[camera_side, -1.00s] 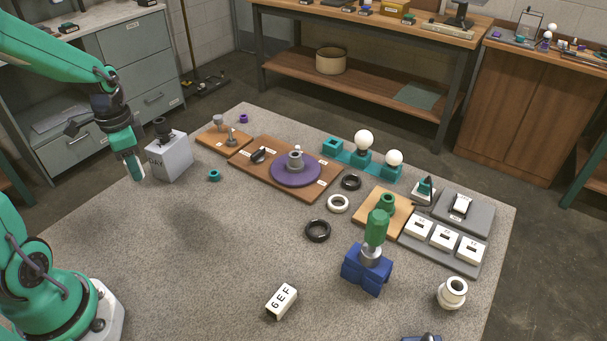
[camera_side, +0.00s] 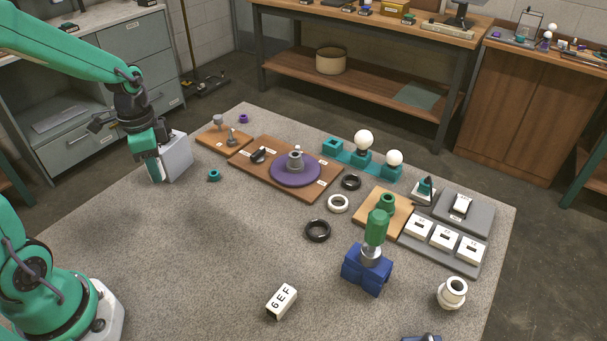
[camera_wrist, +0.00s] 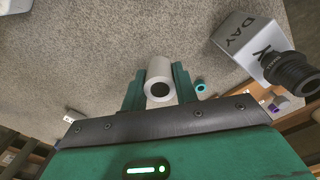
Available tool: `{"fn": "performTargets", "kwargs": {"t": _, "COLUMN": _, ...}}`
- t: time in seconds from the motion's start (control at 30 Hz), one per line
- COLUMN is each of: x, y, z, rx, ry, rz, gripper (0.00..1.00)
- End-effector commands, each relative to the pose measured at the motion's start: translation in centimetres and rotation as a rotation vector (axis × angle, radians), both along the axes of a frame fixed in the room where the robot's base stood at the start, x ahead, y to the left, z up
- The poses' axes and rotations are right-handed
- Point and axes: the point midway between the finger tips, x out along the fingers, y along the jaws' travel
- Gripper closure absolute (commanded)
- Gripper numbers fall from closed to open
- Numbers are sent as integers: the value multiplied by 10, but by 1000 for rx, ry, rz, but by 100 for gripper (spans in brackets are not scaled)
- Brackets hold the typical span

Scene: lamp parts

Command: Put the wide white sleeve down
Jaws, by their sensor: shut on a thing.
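My gripper (camera_side: 154,167) is low at the left part of the grey mat, just in front of the pale box. In the wrist view, my gripper (camera_wrist: 158,86) is shut on a pale, wide sleeve (camera_wrist: 159,72) with a round dark bore facing the camera. One teal finger is on each side of it. In the side view the sleeve is hidden by the gripper. I cannot tell whether its far end touches the mat.
The pale box (camera_side: 179,155) stands close to my gripper; the wrist view shows its black threaded fitting (camera_wrist: 292,72). A small teal ring (camera_side: 213,175) lies to the right. The board with the purple disc (camera_side: 295,172) is farther right. The mat's front left (camera_side: 180,250) is clear.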

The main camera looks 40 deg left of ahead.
Motion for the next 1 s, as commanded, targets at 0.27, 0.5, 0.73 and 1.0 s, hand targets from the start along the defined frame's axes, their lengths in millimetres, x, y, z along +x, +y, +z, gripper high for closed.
{"fn": "performTargets", "kwargs": {"t": 0.27, "x": 20, "y": -58, "z": 1, "rx": 0, "ry": 0, "rz": -220, "gripper": 93}}
{"fn": "performTargets", "kwargs": {"t": 0.5, "x": 29, "y": -111, "z": 1, "rx": 0, "ry": 0, "rz": -406, "gripper": 93}}
{"fn": "performTargets", "kwargs": {"t": 0.73, "x": 28, "y": -162, "z": 1, "rx": 0, "ry": 0, "rz": -583, "gripper": 93}}
{"fn": "performTargets", "kwargs": {"t": 1.0, "x": 18, "y": -223, "z": 2, "rx": 0, "ry": 1, "rz": -792, "gripper": 93}}
